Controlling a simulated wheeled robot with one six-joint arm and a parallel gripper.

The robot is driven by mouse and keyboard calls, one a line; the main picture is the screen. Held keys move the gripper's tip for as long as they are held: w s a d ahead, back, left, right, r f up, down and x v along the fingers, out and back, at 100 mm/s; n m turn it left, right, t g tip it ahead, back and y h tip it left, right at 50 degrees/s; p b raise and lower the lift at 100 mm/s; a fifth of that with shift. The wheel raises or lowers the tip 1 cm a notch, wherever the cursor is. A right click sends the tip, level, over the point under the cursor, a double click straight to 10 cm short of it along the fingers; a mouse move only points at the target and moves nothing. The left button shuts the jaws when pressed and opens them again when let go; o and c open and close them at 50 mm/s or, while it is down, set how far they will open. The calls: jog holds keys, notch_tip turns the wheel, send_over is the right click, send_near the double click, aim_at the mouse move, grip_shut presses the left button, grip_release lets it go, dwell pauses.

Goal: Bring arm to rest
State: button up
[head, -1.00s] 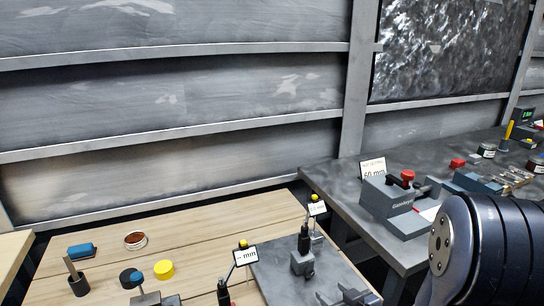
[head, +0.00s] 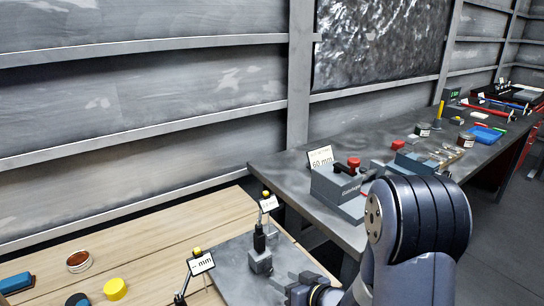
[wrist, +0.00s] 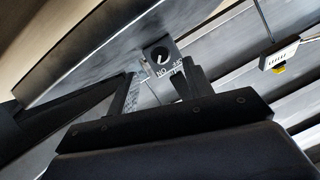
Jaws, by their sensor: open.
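My gripper (wrist: 160,84) shows in the wrist view with its two dark fingers apart and nothing seen between them. My gripper (head: 303,284) is low in that view, over the right part of the dark plate (head: 225,262), partly cut off by the frame edge. A small black-and-grey fixture (head: 260,255) stands on the plate just left of it.
A grey bench (head: 285,172) runs back to the right, with a "60 mm" sign (head: 320,158), a grey device (head: 335,187) with a red knob and a blue tray (head: 486,134). The wooden table (head: 130,245) holds a yellow disc (head: 115,289) and a reddish round dish (head: 79,262). Floor at far right is clear.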

jog(key=shift+x, duration=1.4)
jog(key=shift+d, duration=0.1)
